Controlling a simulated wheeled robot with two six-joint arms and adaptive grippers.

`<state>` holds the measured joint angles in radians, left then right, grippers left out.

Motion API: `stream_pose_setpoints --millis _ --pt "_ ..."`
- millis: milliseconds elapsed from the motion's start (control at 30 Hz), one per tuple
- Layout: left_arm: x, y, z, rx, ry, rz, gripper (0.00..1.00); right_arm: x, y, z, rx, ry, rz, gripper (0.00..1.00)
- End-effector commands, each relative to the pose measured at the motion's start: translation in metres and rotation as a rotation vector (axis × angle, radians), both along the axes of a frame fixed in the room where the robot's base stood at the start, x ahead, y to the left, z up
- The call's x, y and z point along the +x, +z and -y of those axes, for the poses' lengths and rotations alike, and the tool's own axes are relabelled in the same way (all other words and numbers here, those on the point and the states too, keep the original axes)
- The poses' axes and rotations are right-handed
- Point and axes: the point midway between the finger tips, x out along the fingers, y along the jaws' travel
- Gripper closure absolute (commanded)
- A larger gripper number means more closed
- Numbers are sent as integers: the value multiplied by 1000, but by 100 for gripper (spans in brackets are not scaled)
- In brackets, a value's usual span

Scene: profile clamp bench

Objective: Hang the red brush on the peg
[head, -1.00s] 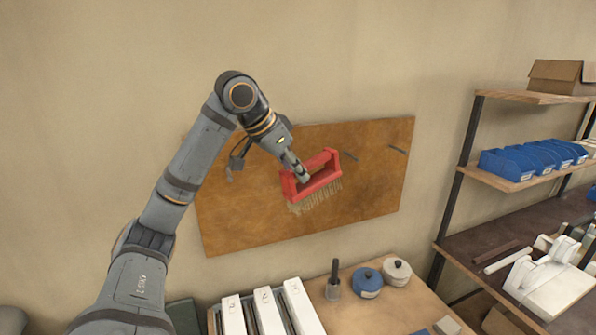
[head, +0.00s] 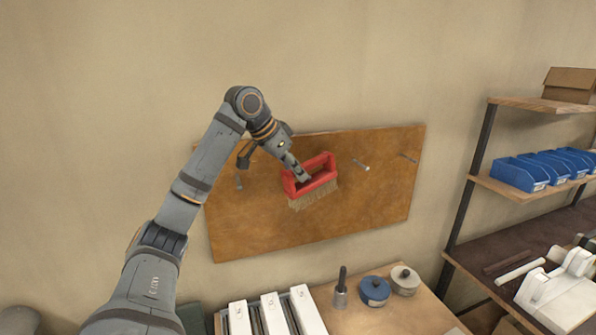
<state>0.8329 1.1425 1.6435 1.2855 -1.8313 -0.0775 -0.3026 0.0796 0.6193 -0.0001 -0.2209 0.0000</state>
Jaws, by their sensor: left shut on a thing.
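The red brush (head: 318,187) has a red frame with a handle bar on top and pale bristles below. It is in front of the brown wall board (head: 270,232), bristles down and slightly tilted. My left gripper (head: 301,176) is shut on the red brush at its handle. Thin pegs stick out of the board: one (head: 360,165) just right of the brush, one (head: 408,158) farther right, and one (head: 239,183) to the left. Whether a peg lies behind the brush is hidden. My right gripper is not in view.
Below the board, a bench holds white long boxes (head: 272,315), a dark-handled tool in a clear cup (head: 340,290), a blue round container (head: 375,290) and a white one (head: 404,281). A shelf with blue bins (head: 520,173) stands at the right.

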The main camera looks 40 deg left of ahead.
Motion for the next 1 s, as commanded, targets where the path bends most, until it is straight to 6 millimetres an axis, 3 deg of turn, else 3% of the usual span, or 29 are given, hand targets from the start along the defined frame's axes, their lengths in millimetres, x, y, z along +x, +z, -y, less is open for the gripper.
stream_pose_setpoints --millis 267,500,1000 --pt "9 1 -18 -1 2 1 100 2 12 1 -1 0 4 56" --pt "14 -11 -27 0 1 0 100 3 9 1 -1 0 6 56" --pt "15 -16 -29 1 4 0 100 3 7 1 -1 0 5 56"
